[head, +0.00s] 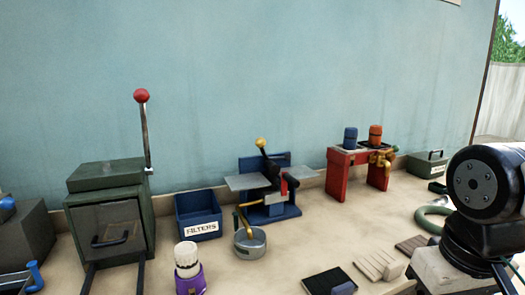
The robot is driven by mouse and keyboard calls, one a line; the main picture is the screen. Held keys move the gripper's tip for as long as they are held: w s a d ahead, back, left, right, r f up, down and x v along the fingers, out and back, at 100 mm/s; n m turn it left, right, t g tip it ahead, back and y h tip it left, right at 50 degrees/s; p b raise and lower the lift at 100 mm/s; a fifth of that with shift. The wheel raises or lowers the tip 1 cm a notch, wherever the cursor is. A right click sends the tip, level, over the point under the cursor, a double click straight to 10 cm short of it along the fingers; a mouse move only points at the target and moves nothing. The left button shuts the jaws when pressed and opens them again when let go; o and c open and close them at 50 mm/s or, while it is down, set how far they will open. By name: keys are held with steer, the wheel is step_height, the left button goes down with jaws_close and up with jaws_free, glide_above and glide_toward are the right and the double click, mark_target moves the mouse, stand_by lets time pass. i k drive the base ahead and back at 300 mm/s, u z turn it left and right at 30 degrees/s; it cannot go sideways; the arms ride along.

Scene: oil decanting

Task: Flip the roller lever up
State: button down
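A blue bench device (278,196) with grey side plates stands mid-bench. A black lever (268,168) with a yellow ball knob (261,142) rises from it, tilted a little left, knob on top. A green metal box (108,215) with a glazed front stands at the left. A lever with a red ball knob (141,95) stands almost upright at its right side. I cannot tell which of the two is the roller lever. A black link of my arm shows at the right edge; my gripper is outside the picture.
A blue FILTERS bin (199,215), a metal pot (250,243) and a purple white-topped container (188,270) crowd the middle. A red stand (358,172) holds a blue and an orange canister. Dark and pale pads lie at the front right. Bare bench (325,225) shows between.

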mark_target(260, 143)
steer(key=z, duration=0.75)
steer(key=i, duration=0.6)
steer(key=u, duration=0.75)
